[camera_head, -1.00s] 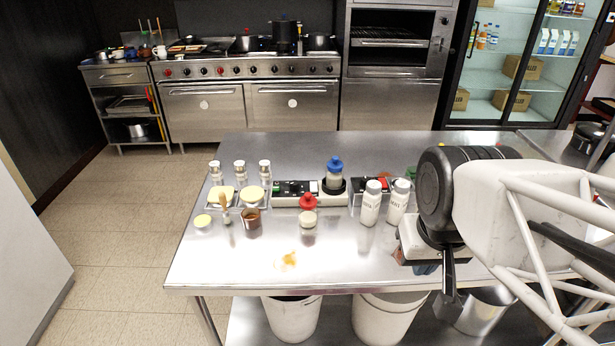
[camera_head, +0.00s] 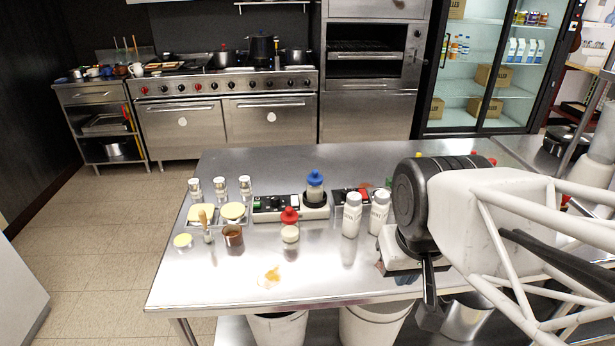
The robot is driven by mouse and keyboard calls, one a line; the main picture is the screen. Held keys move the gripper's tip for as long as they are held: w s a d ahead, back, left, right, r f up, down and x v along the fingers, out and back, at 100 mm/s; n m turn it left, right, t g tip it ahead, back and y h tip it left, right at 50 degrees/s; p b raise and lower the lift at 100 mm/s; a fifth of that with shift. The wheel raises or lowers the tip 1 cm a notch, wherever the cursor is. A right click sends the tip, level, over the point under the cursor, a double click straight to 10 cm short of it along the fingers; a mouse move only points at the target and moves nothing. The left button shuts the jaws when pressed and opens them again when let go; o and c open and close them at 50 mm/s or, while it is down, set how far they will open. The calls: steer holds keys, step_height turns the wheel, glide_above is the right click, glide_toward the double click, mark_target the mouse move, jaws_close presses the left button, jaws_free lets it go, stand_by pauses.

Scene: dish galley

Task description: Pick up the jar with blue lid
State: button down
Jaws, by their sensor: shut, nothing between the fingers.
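The jar with the blue lid (camera_head: 315,189) stands upright toward the back middle of the steel table, at a dark round base (camera_head: 326,199). Its body is pale and its lid is a blue knob. My gripper (camera_head: 430,298) points down by the table's front edge at the right, well apart from the jar, to its right and nearer the camera. It looks narrow and dark, with its fingers together and nothing held. My black wrist hides part of the table's right side.
A red-lidded jar (camera_head: 290,232) stands in front of the blue-lidded one. Two white shakers (camera_head: 352,216) stand between the jar and my arm. Several small jars and a brown cup (camera_head: 233,237) are at left. An orange spill (camera_head: 269,277) lies on the clear front of the table (camera_head: 215,285).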

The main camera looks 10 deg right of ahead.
stand_by(0.4)
steer(key=shift+c, duration=1)
jaws_free()
steer(key=n+t+y, duration=0.2)
steer(key=t, duration=0.9)
glide_above(317, 189)
steer(key=s, duration=0.4)
step_height(317, 189, down, 6)
steer(key=shift+d+f, duration=0.1)
steer(key=shift+d, duration=0.2)
step_height(317, 189, down, 8)
steer(key=shift+r, duration=0.1)
steer(key=shift+x, duration=1.25)
